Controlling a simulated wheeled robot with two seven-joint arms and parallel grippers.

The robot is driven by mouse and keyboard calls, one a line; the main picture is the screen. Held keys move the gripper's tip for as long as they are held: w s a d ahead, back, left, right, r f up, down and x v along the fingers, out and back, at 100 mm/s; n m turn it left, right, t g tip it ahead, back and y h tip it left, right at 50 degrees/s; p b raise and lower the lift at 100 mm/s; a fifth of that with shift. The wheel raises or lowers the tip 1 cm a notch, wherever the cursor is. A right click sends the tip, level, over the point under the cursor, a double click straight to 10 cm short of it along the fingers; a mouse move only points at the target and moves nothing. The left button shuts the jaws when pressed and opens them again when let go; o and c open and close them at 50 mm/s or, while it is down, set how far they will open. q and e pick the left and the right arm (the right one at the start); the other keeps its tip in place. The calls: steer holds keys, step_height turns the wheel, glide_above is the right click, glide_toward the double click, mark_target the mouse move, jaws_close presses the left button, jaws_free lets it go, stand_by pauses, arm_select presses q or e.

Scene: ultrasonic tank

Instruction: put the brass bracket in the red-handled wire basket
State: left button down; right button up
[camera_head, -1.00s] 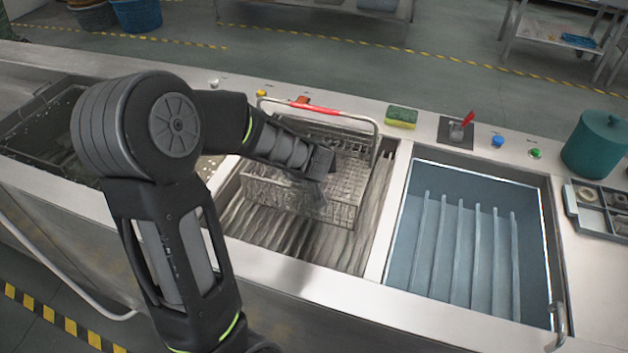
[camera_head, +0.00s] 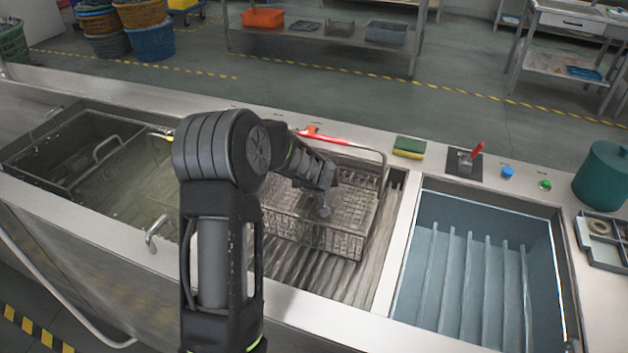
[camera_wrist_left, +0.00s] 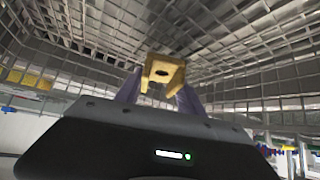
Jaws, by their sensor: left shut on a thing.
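The wire basket (camera_head: 347,243) with the red handle grip (camera_head: 330,139) stands in the ribbed middle basin. My left gripper (camera_head: 325,208) points down inside the basket. In the left wrist view, it is shut on the yellow brass bracket (camera_wrist_left: 163,71), which sits between the two fingertips. Wire mesh walls (camera_wrist_left: 235,95) surround the bracket in that view. In the head view the bracket is hidden or too small to make out, and I cannot tell whether it touches the basket floor. My right gripper is not in view.
A blue basin (camera_head: 470,275) with ribs lies to the right. A basin with murky liquid (camera_head: 135,195) lies to the left. A sponge (camera_head: 409,147), a red lever (camera_head: 474,150) and a teal canister (camera_head: 603,175) stand along the rear and right rim.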

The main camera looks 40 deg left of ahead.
arm_select(q)
steer(key=shift+r, duration=0.1)
steer(key=x, duration=0.4)
steer(key=shift+w+a+r, duration=0.15)
steer(key=shift+w, duration=0.05)
steer(key=c, duration=0.7)
jaws_free()
steer(key=shift+s, duration=0.1)
steer(key=shift+r, duration=0.1)
steer(key=p+v, duration=0.2)
steer(key=v, duration=1)
steer(key=shift+s, duration=0.1)
